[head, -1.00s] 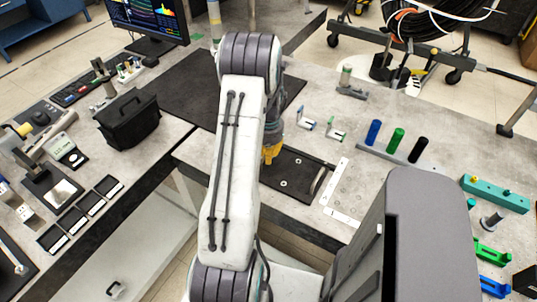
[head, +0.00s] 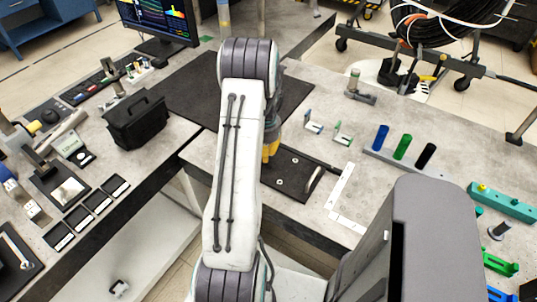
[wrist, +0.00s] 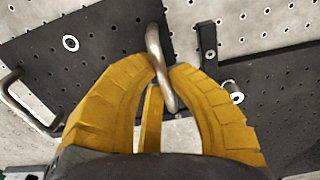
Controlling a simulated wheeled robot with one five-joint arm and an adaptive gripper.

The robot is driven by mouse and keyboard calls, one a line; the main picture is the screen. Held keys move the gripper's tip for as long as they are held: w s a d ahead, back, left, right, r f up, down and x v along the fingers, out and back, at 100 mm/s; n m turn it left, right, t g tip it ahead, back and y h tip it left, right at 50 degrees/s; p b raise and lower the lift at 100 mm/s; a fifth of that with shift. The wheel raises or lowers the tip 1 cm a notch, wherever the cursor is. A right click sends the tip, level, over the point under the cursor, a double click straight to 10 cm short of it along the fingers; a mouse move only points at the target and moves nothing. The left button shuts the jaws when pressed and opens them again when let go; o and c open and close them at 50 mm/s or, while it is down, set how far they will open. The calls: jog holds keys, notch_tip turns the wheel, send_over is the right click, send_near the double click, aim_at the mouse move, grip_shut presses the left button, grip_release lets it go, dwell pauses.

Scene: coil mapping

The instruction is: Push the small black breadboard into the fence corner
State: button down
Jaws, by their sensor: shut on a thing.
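The small black breadboard (head: 288,187) lies flat on the grey table, with a metal handle (head: 315,181) at its right end. The white L-shaped fence (head: 341,187) stands to its right, with a strip of bare table between them. In the head view, my yellow gripper (head: 270,150) is at the board's far left part, partly hidden by my arm. In the wrist view, my gripper (wrist: 164,78) is shut on a metal handle (wrist: 154,42), above the black perforated plate (wrist: 95,45). A second handle (wrist: 22,100) shows at left there.
A rack with blue, green and black cylinders (head: 403,146) stands right of the fence. Small blue and green brackets (head: 343,135) sit behind it. A black bag (head: 136,120) is at left.

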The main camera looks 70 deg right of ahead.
jog(key=shift+w+d, duration=0.2)
jog(key=shift+w, duration=0.45)
jog(key=shift+w+d, duration=0.2)
jog(key=shift+w, duration=0.4)
jog(key=shift+w+d+r, duration=0.2)
jog(key=shift+d, duration=0.05)
dwell(0.5)
jog(key=c, duration=1.2)
grip_release()
jog(key=shift+w, duration=0.1)
jog(key=shift+f, duration=0.1)
notch_tip(320, 180, up, 12)
jog(key=shift+a, duration=0.15)
